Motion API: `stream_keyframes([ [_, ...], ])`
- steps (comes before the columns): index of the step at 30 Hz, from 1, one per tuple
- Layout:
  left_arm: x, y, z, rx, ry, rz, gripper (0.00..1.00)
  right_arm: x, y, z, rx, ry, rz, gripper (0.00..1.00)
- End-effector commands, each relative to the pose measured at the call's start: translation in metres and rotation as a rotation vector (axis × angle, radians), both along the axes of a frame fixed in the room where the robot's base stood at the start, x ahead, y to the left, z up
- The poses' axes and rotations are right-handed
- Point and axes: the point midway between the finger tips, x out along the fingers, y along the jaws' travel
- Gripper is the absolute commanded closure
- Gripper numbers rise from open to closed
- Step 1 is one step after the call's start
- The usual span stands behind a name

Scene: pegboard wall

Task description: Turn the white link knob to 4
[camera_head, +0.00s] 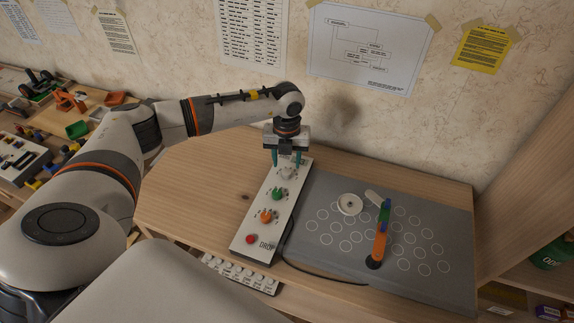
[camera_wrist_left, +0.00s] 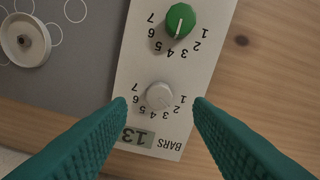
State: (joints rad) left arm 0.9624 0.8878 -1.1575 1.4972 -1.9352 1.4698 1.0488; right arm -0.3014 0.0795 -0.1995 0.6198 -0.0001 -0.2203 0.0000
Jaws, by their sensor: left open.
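In the head view the white knob (camera_head: 287,173) is just below my left gripper (camera_head: 288,160). In the left wrist view my left gripper (camera_wrist_left: 160,102) is open, its teal fingers on either side of the knob with gaps showing. I cannot tell how far above the panel the fingertips are. My right gripper is not in view.
A green knob (camera_wrist_left: 180,20), an orange knob (camera_head: 265,215) and a red button (camera_head: 250,239) line the same panel. A grey board (camera_head: 330,262) with white circles lies to the right, holding a white disc (camera_head: 349,204) and an orange, green and blue piece (camera_head: 381,235). The wooden tabletop to the left (camera_head: 205,185) is clear.

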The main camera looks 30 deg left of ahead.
Motion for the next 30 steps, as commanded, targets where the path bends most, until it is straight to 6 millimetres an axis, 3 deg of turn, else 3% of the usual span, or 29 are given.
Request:
stream_keyframes([
  [7,0.000,0.000,-0.032,0.000,0.001,-0.001,0.53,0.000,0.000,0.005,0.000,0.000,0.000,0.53],
  [18,0.000,0.000,-0.039,-0.001,-0.002,-0.001,0.53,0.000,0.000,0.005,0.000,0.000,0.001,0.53],
  [20,0.000,0.000,-0.039,-0.001,-0.002,-0.001,0.60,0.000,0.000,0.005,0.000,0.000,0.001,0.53],
  [27,0.000,0.000,-0.039,-0.002,-0.001,-0.001,0.98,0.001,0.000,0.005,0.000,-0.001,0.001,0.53],
  [30,0.000,0.000,-0.039,-0.001,-0.002,-0.003,0.98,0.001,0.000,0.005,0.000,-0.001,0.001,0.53],
])
